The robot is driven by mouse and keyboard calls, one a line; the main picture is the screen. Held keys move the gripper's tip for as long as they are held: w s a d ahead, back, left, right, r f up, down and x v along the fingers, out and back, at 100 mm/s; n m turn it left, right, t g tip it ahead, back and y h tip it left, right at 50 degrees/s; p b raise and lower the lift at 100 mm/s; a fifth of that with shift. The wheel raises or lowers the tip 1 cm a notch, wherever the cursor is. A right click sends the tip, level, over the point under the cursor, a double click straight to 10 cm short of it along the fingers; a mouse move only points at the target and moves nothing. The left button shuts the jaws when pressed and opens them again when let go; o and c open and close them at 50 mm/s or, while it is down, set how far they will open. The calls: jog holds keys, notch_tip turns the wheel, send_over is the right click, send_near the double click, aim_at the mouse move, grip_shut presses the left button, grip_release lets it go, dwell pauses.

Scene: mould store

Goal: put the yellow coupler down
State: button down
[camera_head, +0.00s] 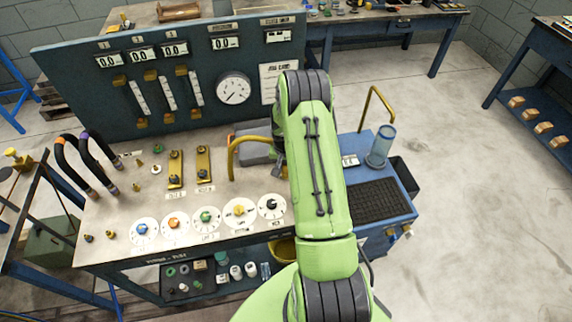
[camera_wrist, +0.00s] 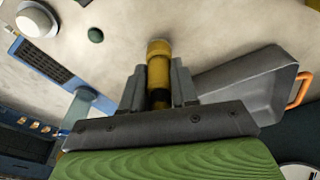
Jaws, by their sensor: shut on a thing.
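The yellow coupler (camera_wrist: 158,66) is a short brass-yellow cylinder with a dark band low on it. It stands between the two dark fingers of my gripper (camera_wrist: 159,84) in the wrist view, and the gripper is shut on it. Its far end points up in the picture, over a pale surface; I cannot tell whether it touches anything. In the head view my green arm hides the gripper and the coupler.
The workbench (camera_head: 115,232) carries a row of coloured dials, brass fittings and black hoses (camera_head: 70,165). A curved yellow pipe (camera_head: 235,150) stands left of my arm. A gauge panel (camera_head: 85,90) rises behind. A blue cart (camera_head: 408,190) with a clear cylinder (camera_head: 381,147) stands right.

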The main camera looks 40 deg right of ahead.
jog(key=shift+f, duration=0.1)
jog(key=shift+f, duration=0.1)
jog(key=c, duration=0.9)
grip_release()
jog(key=shift+o, duration=0.2)
